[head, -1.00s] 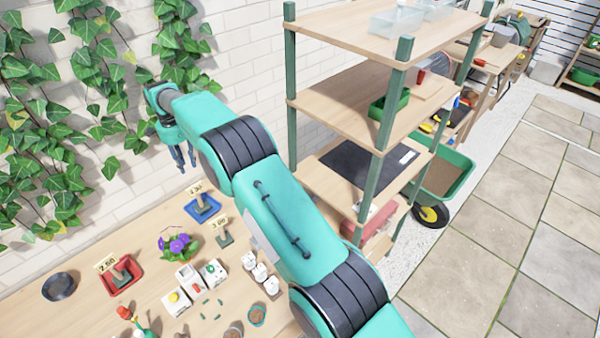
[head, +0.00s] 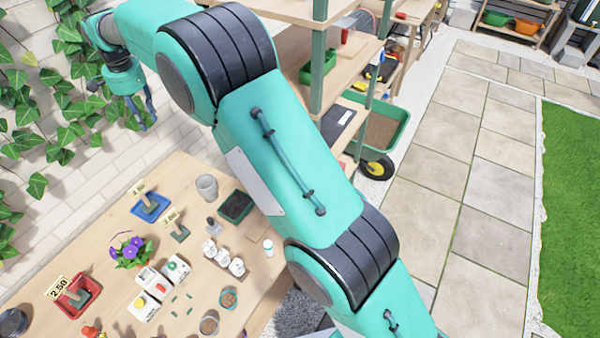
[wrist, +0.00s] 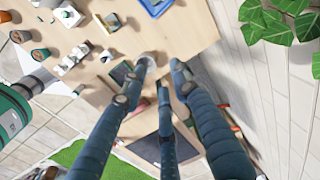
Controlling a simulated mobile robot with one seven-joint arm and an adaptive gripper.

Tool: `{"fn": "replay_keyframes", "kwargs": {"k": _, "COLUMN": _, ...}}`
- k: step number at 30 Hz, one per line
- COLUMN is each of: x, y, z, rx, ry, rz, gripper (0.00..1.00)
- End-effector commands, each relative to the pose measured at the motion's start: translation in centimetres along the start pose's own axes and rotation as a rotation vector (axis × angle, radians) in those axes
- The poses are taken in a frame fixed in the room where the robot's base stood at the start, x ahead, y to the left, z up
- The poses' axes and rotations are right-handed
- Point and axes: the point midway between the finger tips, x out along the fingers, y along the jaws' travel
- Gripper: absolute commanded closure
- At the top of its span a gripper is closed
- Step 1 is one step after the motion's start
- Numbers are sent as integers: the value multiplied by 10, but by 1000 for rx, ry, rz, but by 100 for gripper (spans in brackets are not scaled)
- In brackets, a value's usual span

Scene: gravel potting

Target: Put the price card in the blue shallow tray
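The blue shallow tray (head: 163,212) lies on the bench, with a price card (head: 139,188) on a dark holder standing in it. Another price card (head: 170,215) on a green-grey holder stands on bare wood to its right. A third card reading 2.50 (head: 57,287) stands in a red tray (head: 63,305). My gripper (head: 143,117) hangs in the air near the ivy wall, above and behind the trays. Its fingers are apart and empty in the wrist view (wrist: 162,72), where the blue tray (wrist: 157,8) shows at the top edge.
A purple potted flower (head: 126,250), white boxes (head: 150,282), small white pots (head: 222,258), a grey cup (head: 206,187) and a dark green tray (head: 236,206) crowd the bench. Shelving (head: 318,75) stands to the right. Bare wood shows around the blue tray.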

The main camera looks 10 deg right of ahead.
Motion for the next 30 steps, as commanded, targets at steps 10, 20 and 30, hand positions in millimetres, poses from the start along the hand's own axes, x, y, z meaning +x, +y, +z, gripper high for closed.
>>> {"fn": "replay_keyframes", "kwargs": {"k": 10, "x": -90, "y": 87, "z": -41, "rx": -85, "ry": 34, "rz": -48, "gripper": 70}}
{"fn": "replay_keyframes", "kwargs": {"k": 20, "x": -157, "y": 179, "z": -60, "rx": -170, "ry": 76, "rz": -84, "gripper": 70}}
{"fn": "replay_keyframes", "kwargs": {"k": 30, "x": -207, "y": 282, "z": -62, "rx": -257, "ry": 127, "rz": -110, "gripper": 70}}
